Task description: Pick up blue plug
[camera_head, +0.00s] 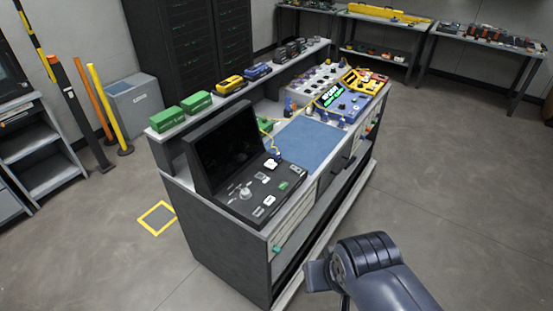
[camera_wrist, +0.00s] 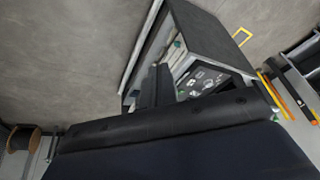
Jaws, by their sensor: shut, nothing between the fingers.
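I cannot make out the blue plug for certain. In the head view a small blue piece (camera_head: 288,103) stands at the back edge of the workbench, and a cable end (camera_head: 275,151) lies by the left edge of the blue mat (camera_head: 308,140); both are too small to identify. My arm is at the lower right of the head view, apart from the bench and in front of it. My gripper (camera_wrist: 160,80) shows as dark fingers in the middle of the wrist view, shut and empty, with the bench beyond.
The workbench (camera_head: 225,245) carries a black console (camera_head: 232,145) at its left and a blue instrument (camera_head: 340,102) at its right. Green boxes (camera_head: 180,110) stand on the raised back shelf. The floor (camera_head: 460,170) right of the bench is clear.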

